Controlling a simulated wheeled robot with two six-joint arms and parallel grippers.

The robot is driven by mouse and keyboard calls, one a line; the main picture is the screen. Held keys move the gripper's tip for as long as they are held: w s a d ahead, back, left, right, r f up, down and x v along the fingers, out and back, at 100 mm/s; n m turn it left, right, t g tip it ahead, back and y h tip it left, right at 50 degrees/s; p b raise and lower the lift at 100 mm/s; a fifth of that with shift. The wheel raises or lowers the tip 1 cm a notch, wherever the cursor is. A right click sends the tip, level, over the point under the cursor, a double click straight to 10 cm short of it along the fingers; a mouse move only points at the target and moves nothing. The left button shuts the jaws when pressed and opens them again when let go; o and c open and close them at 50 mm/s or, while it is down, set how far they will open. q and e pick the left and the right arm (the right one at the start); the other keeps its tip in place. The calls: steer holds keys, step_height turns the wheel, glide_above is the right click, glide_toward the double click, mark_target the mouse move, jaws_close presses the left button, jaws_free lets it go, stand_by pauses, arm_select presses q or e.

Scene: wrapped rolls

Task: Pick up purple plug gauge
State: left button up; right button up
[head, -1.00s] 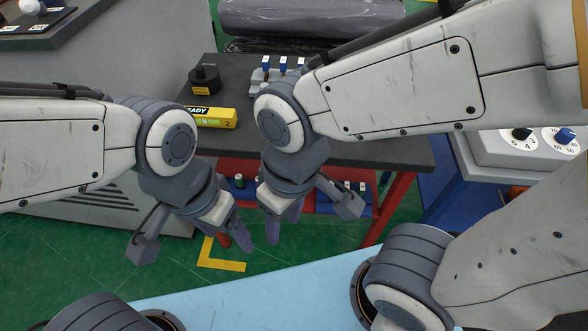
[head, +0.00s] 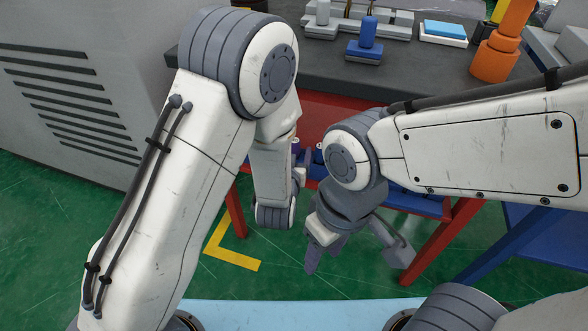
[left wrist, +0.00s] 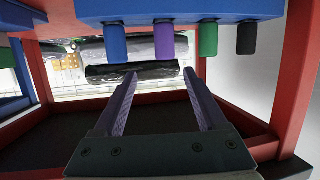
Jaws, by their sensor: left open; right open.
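The purple plug gauge (left wrist: 164,40) shows in the left wrist view, sticking out of a blue rack (left wrist: 180,10) in a row with a blue, a green and a black gauge. My left gripper (left wrist: 160,74) is open, its two purple-grey fingers pointing towards the row. The purple gauge is roughly in line with the gap between the fingertips, which hold nothing. In the head view my left gripper (head: 301,157) is at the table's lower level, largely hidden by my own wrist. My right gripper (head: 312,262) is open and lower, over the floor.
Red table legs (head: 434,240) stand close to both grippers. The dark tabletop (head: 420,80) carries a blue piece (head: 368,36), a blue-topped block (head: 445,32) and an orange object (head: 500,45). A black wrapped roll (left wrist: 130,71) lies beyond the fingers in the wrist view.

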arm_select(q)
steer(key=shift+t, duration=0.6)
steer(key=w+f, duration=0.1)
steer(key=w, duration=0.1)
steer(key=w+f+b, duration=0.1)
steer(key=w, duration=0.2)
steer(key=shift+w+a+f+b, duration=0.2)
steer(key=shift+w+f+b, duration=0.1)
steer(key=shift+f+b, duration=0.1)
steer(key=x, duration=0.1)
steer(key=b+x, duration=0.1)
steer(key=x, duration=0.2)
steer(key=shift+d+f+b, duration=0.2)
steer(key=shift+f+b, duration=0.1)
steer(key=shift+w, duration=0.5)
arm_select(e)
step_height(320, 180, down, 5)
steer(key=shift+r, duration=0.2)
arm_select(q)
jaws_close()
